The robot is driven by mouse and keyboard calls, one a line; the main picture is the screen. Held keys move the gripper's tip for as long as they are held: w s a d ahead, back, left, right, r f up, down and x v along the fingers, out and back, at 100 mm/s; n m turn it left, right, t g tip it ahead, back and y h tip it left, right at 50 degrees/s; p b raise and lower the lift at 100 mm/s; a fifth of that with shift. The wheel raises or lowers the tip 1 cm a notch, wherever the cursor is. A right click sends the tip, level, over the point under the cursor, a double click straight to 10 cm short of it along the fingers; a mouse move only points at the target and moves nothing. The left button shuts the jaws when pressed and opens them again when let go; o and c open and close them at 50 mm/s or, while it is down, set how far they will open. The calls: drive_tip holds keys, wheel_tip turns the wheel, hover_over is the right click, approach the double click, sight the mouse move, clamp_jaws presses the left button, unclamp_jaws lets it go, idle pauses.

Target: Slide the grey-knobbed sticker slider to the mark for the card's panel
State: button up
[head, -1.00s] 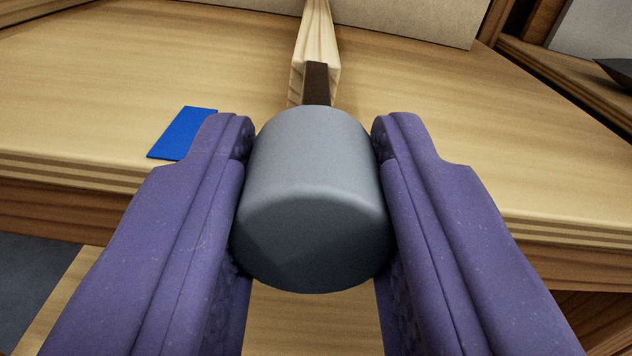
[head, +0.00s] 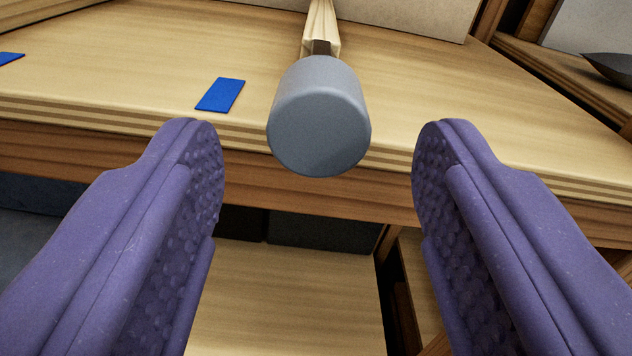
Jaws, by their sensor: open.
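The grey knob (head: 319,118) of the sticker slider shows in the upper middle of the head view, overhanging the front edge of the wooden bench top. Behind it a pale wooden bar (head: 322,28) with a dark stem runs back. A blue mark (head: 220,95) lies on the bench top left of the knob, and another blue mark (head: 9,59) is cut off at the left edge. My gripper (head: 318,150) is open, its two purple textured fingers well apart on either side of and nearer than the knob, touching nothing. No card is visible.
The bench top (head: 130,75) has a layered front edge and bare room on both sides of the knob. A pale board (head: 420,15) stands at the back. A dark object (head: 610,70) sits on the right shelf. A lower wooden surface (head: 290,300) lies below.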

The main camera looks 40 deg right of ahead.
drive_tip(key=shift+p+v, duration=0.35)
drive_tip(key=shift+v, duration=1.5)
drive_tip(key=w+a+r+m+y, duration=0.1)
drive_tip(key=w+a+r+y, duration=0.35)
drive_tip(key=w+r, duration=0.5)
wheel_tip(320, 180, up, 17)
drive_tip(key=a+n+y, duration=0.1)
drive_tip(key=a+y, duration=0.1)
drive_tip(key=y, duration=0.2)
drive_tip(key=s+r+n+y, duration=0.1)
drive_tip(key=s+r, duration=0.2)
drive_tip(key=r, duration=0.4)
drive_tip(key=s+r+n+y, duration=0.1)
drive_tip(key=s+r+n, duration=0.15)
drive_tip(key=r, duration=0.45)
drive_tip(key=s+d+r+n, duration=0.1)
drive_tip(key=s+d+r, duration=0.2)
drive_tip(key=s+r, duration=1.3)
drive_tip(key=shift+s+h, duration=0.35)
drive_tip(key=shift+s, duration=0.15)
